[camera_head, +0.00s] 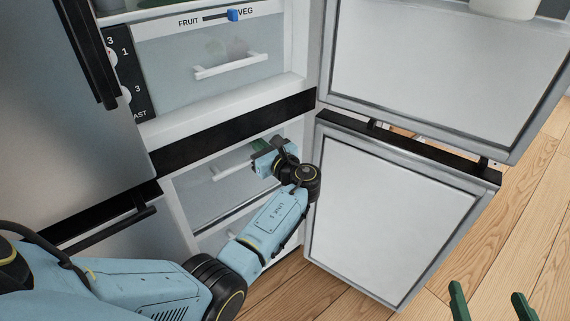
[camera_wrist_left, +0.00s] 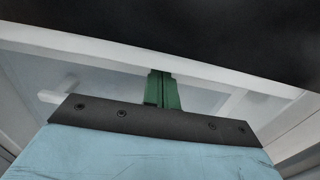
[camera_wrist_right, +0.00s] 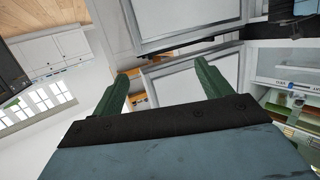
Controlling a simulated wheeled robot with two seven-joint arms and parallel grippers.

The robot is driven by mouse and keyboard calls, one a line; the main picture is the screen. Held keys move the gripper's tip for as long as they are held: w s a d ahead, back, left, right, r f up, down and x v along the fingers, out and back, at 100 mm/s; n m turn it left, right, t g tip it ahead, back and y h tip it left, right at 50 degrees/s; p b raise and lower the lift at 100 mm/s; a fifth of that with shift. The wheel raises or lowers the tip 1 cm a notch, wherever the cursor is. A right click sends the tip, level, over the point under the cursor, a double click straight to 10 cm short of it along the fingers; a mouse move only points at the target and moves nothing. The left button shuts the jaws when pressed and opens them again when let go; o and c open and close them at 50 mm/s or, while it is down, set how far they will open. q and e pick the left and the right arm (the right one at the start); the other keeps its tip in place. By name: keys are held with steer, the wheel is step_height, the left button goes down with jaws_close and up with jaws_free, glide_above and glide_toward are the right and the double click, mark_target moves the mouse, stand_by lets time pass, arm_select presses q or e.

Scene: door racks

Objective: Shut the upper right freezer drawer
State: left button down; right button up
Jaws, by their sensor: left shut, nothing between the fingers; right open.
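The upper right freezer drawer (camera_head: 205,198) has a pale see-through front with a white handle (camera_head: 232,170). It sits just below the black band of the fridge, behind the open freezer door. My left gripper (camera_head: 262,146) is shut and empty at the upper right of this drawer, under the band. In the left wrist view its green fingers (camera_wrist_left: 162,90) point at the drawer's pale panel (camera_wrist_left: 205,98); I cannot tell whether they touch. My left wrist hides part of the drawer's right side. My right gripper (camera_head: 490,306) is open and empty at the lower right, away from the drawer.
The freezer door (camera_head: 385,215) stands open to the right, close beside my left wrist. The upper fridge door (camera_head: 440,65) is open above it. A FRUIT/VEG drawer (camera_head: 205,75) is above the band. Wooden floor (camera_head: 545,235) is free at the right.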

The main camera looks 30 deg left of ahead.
arm_select(q)
steer(key=p+v, duration=0.3)
steer(key=v, duration=1)
steer(key=shift+f+p, duration=0.2)
steer(key=shift+p, duration=0.15)
arm_select(e)
steer(key=s+d+f+g+h, duration=0.3)
steer(key=s+d+f+g, duration=0.3)
steer(key=s+f+g, duration=0.4)
steer(key=shift+s+f+m+g, duration=0.4)
steer(key=shift+s+f, duration=0.1)
steer(key=shift+s, duration=0.7)
